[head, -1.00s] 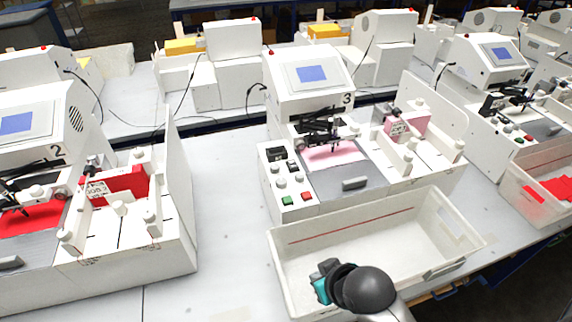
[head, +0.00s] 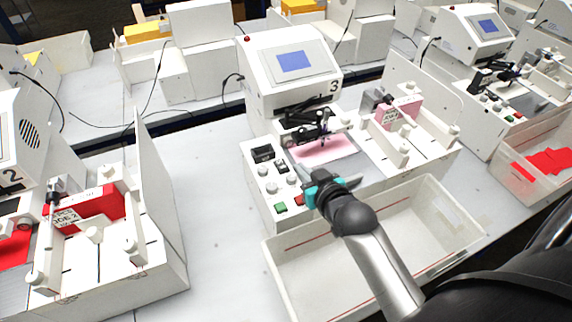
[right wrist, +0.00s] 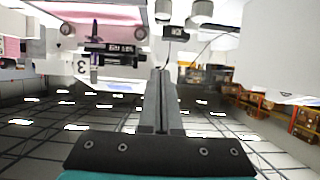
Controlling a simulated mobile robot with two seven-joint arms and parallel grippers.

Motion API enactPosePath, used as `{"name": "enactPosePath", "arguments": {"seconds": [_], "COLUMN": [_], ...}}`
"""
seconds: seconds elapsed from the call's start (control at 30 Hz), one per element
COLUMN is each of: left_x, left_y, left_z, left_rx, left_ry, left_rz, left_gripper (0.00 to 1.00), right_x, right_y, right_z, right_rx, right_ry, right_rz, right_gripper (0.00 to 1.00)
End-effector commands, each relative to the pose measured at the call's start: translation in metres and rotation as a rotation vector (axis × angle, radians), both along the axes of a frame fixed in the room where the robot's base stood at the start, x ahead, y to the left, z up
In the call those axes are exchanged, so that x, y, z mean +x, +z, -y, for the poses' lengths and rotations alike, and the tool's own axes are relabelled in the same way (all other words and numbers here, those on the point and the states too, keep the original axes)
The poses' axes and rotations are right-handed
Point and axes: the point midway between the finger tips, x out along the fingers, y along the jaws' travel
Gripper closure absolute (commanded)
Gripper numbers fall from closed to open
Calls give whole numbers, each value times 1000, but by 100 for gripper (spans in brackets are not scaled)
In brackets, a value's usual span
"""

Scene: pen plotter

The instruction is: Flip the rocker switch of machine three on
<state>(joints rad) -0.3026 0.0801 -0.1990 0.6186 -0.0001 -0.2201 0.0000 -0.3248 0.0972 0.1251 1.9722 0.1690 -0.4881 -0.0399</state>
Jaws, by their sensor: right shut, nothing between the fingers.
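Machine three (head: 297,72) is the white plotter in the middle of the head view, with a "3" beside its screen. Its control panel (head: 258,190) has knobs, a green button (head: 281,208), a red button and dark switches at the back. The larger black switch (head: 263,153) looks like the rocker; its position is too small to tell. My right gripper (head: 312,189) is over the panel's right front edge, in front of the switches and apart from them. In the right wrist view its fingers (right wrist: 163,85) are shut and empty. My left gripper is not in view.
A clear bin (head: 285,275) stands in front of machine three, under my right arm. A white holder with a pink block (head: 400,112) stands right of the plotter bed. Machine two's holder (head: 150,265) is at left. Bare table (head: 205,190) lies between them.

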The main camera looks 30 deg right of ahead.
Motion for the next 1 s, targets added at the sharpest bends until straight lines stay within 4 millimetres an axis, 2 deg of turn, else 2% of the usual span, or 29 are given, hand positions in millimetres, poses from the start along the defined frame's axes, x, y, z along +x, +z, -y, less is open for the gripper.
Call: {"name": "enactPosePath", "arguments": {"seconds": [0.27, 0.9, 0.93, 1.0], "left_x": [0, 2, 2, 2], "left_y": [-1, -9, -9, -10], "left_z": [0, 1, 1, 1], "left_rx": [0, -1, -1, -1], "left_ry": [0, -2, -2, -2], "left_rz": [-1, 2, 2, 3], "left_gripper": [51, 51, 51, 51], "right_x": [9, 92, 95, 90], "right_y": [-4, -40, -41, -56], "right_z": [0, 5, 5, 5], "right_rx": [0, 0, 0, 0], "right_ry": [0, 0, 0, 1], "right_rz": [-1, -2, -1, -6], "right_gripper": [100, 100, 100, 100]}}
